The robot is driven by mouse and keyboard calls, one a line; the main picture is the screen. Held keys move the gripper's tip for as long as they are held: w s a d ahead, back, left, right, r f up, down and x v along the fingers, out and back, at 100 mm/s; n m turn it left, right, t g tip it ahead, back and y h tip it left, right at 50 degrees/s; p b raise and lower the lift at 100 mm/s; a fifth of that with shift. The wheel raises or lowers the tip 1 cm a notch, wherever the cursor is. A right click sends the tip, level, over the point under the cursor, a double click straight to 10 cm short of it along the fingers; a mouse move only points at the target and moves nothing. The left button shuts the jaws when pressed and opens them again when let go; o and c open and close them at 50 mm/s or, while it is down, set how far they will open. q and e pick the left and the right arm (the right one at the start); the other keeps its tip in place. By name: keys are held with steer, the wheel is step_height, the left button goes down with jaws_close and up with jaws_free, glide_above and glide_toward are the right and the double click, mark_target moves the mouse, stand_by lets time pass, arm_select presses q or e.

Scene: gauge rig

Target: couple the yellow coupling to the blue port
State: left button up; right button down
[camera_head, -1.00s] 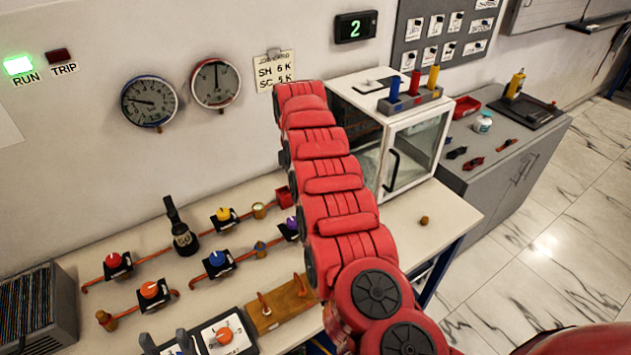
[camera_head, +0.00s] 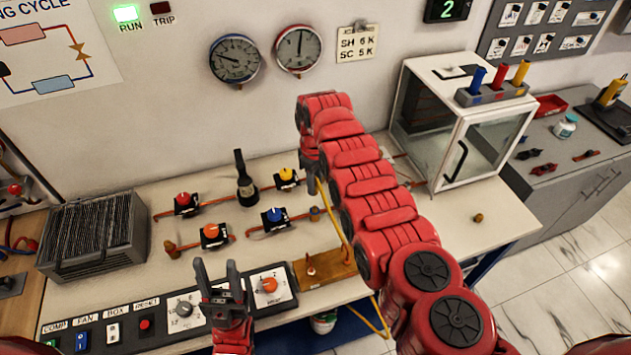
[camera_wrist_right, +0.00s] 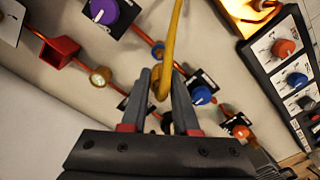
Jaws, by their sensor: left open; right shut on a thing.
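My right gripper (camera_head: 312,184) points down over the bench and is shut on the end of a yellow hose, the yellow coupling (camera_wrist_right: 161,87). The blue port (camera_head: 315,214), a small brass stub with a blue top, stands at the right end of the blue valve's pipe, just below the right fingertips. My left gripper (camera_head: 218,280) is open and empty, fingers up, over the bench front near the control panel.
The blue-knob valve (camera_head: 274,216), yellow-knob valve (camera_head: 287,177) and a black upright tool (camera_head: 244,180) stand close by. The glass-doored box (camera_head: 450,130) is at right, a finned unit (camera_head: 95,235) at left.

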mark_target(315, 206)
steer(key=shift+f+b, duration=2.55)
steer(key=shift+f, duration=0.15)
steer(key=shift+r, duration=0.1)
steer(key=shift+f, duration=0.2)
steer(key=shift+f+b, duration=1)
steer(key=shift+b, duration=0.2)
steer(key=shift+f+b, duration=0.25)
steer(key=shift+b, duration=0.05)
steer(key=shift+c, duration=1.3)
jaws_free()
steer(key=shift+r, duration=0.1)
